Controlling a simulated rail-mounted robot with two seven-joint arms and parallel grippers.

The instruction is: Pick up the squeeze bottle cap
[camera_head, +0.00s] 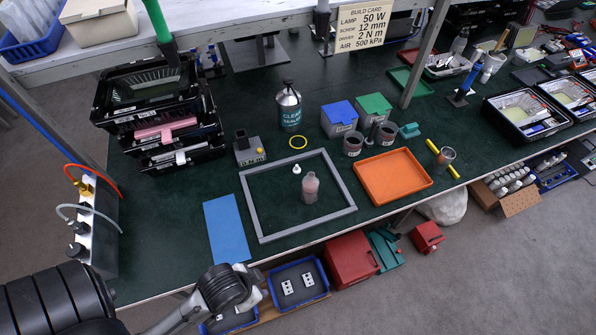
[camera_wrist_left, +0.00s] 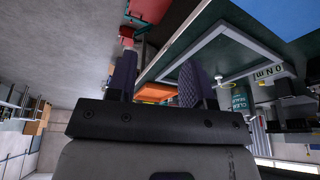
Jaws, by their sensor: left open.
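The squeeze bottle cap (camera_head: 296,169) is a small white piece on the green bench, inside a grey square frame (camera_head: 247,207). The squeeze bottle (camera_head: 310,188), translucent with pinkish contents, stands just right of and nearer than the cap. My left arm comes in at the lower left of the head view, its wrist at the bench's front edge; the fingers cannot be made out there. In the left wrist view my left gripper (camera_wrist_left: 158,64) is open, its two dark fingers apart with nothing held between them. My right gripper is not in view.
A blue mat (camera_head: 227,230) lies left of the frame, an orange tray (camera_head: 428,184) right. Stacked black trays (camera_head: 196,150) are at left. A post (camera_head: 424,55) rises behind the tray.

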